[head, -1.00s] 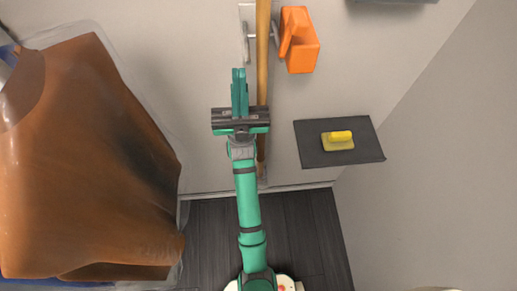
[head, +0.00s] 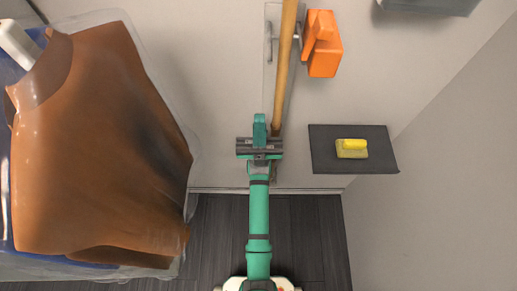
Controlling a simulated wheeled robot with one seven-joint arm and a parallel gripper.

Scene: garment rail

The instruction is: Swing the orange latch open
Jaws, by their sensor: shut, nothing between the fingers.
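The orange latch (head: 323,50) is a blocky orange piece on the wall at the upper middle of the head view, with a raised bar on its left side. My green gripper (head: 260,118) is below and to the left of the latch, clearly apart from it. Its fingers are together, point up the picture and hold nothing. A wooden pole (head: 285,62) runs between my gripper and the latch, close beside the fingers; I cannot tell whether they touch it.
A brown garment in clear plastic (head: 95,150) hangs at the left. A dark shelf (head: 325,155) at the right carries a yellow-handled brush (head: 352,148). A grey box (head: 425,5) is at the top right. Dark floor (head: 318,235) is clear below.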

